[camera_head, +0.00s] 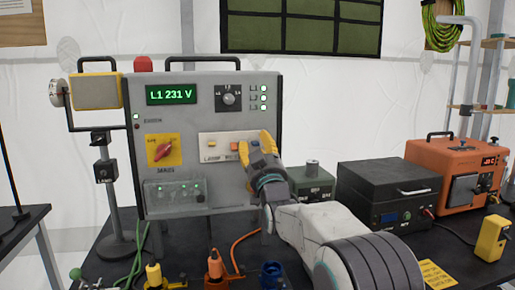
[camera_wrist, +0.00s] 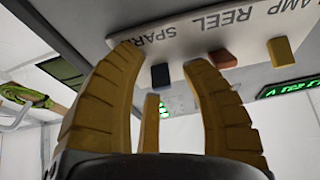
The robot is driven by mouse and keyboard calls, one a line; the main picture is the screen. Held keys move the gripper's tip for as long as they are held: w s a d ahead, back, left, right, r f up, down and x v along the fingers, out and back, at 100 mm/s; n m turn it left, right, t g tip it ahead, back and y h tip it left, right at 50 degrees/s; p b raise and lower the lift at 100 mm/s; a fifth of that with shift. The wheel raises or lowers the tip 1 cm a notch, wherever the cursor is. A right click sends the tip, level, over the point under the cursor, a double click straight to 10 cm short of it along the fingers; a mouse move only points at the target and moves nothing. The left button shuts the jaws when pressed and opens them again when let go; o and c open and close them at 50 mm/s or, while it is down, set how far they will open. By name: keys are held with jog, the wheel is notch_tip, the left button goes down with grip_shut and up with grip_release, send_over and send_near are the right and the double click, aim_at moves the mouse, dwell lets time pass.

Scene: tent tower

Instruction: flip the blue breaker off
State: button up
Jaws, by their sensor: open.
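The grey control panel (camera_head: 205,115) stands on the dark table with a pale breaker plate (camera_head: 222,136) at its lower right. On the plate are a yellow breaker (camera_head: 212,141), an orange breaker (camera_head: 235,145) and the blue breaker (camera_head: 254,143), labelled LAMP, REEL, SPARE. My gripper (camera_head: 255,147) is open at the plate's right end. In the wrist view, with the label upside down, the dark blue breaker (camera_wrist: 160,76) shows between my open yellow fingers (camera_wrist: 161,56). The orange breaker (camera_wrist: 222,58) and yellow breaker (camera_wrist: 281,51) are right of it. Contact cannot be told.
A red rotary switch (camera_head: 162,151) and green display (camera_head: 171,95) are on the panel. A yellow lamp (camera_head: 97,91) stands left. A black box (camera_head: 389,190) and orange unit (camera_head: 455,170) stand right. Cables and connectors lie in front.

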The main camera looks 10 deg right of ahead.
jog(key=shift+s, duration=0.1)
jog(key=v, duration=1.2)
jog(key=shift+o, duration=0.2)
notch_tip(320, 180, down, 4)
jog(key=b, duration=0.4)
jog(key=shift+f+b, duration=0.1)
jog(key=shift+b, duration=0.3)
jog(key=shift+c, duration=0.2)
notch_tip(320, 180, up, 7)
jog(key=w+t+b, duration=0.1)
jog(key=w+b, duration=0.1)
jog(key=b, duration=0.1)
jog(key=w+r+g+p, duration=0.1)
jog(key=w, duration=0.7)
jog(key=shift+w+r, duration=0.2)
